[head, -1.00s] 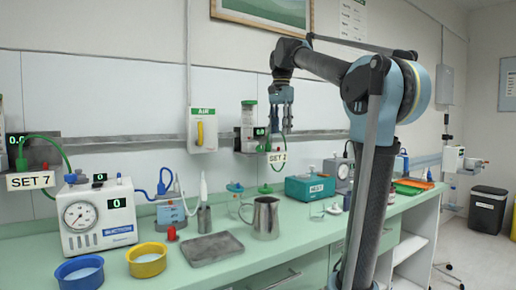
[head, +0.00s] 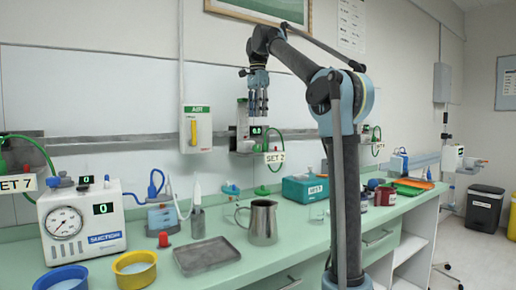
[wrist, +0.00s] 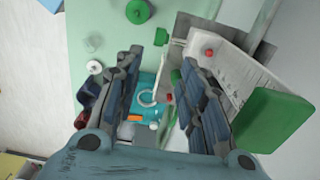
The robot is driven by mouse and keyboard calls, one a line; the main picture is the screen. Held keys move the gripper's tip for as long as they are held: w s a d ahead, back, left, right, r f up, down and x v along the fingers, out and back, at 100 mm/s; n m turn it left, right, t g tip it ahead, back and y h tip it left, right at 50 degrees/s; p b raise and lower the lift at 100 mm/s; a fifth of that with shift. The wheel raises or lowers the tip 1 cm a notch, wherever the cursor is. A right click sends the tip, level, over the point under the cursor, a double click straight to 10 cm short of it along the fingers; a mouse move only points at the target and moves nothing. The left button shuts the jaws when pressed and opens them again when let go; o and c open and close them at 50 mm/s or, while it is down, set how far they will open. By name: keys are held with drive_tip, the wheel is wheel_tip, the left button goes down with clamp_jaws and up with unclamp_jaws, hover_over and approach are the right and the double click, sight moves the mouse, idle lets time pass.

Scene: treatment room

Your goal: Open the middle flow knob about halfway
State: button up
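The middle flow unit (head: 243,128) hangs on the wall rail, with a small lit readout (head: 257,132) of about 0.0 and a "SET 2" card (head: 274,157) below it. A green part, perhaps its knob, shows just under the readout at the hose; I cannot tell its setting. My gripper (head: 258,112) points down in front of this unit's upper part and partly covers it. In the wrist view my gripper (wrist: 165,95) has its fingers apart with nothing held between them. A large green block (wrist: 265,120) is beside the right finger.
Another flow unit with a green hose (head: 375,140) is on the rail to the right. The suction unit (head: 105,240), steel jug (head: 263,222), tray (head: 207,255) and teal box (head: 305,189) stand on the counter. A yellow-handled air box (head: 197,130) is left of the middle unit.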

sight(256, 149)
wheel_tip(256, 149, down, 14)
drive_tip(key=shift+f, duration=0.1)
idle(0.5)
clamp_jaws()
